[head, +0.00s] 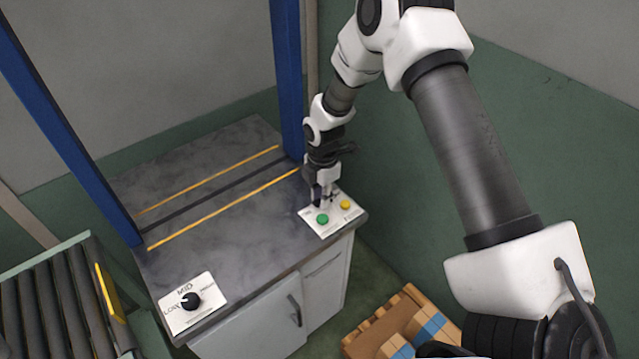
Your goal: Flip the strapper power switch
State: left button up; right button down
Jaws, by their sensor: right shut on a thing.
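The strapper (226,254) is a grey-topped cabinet with a blue arch and yellow strips. A white control panel (327,228) sits at the right end of its top, with a green button (323,219) and a yellow button (345,204). My right gripper (321,203) points down over the panel's back left part, just behind the green button. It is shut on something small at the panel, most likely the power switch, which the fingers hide. My left gripper is not in view.
A white plate with a black knob (191,300) sits at the top's front left. A roller conveyor (50,305) stands at the left. Cardboard boxes on a pallet (405,325) lie on the floor below right. Green floor to the right is clear.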

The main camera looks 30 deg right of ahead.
jog(key=c, duration=1)
grip_release()
notch_tip(320, 180, up, 12)
jog(key=shift+d, duration=0.25)
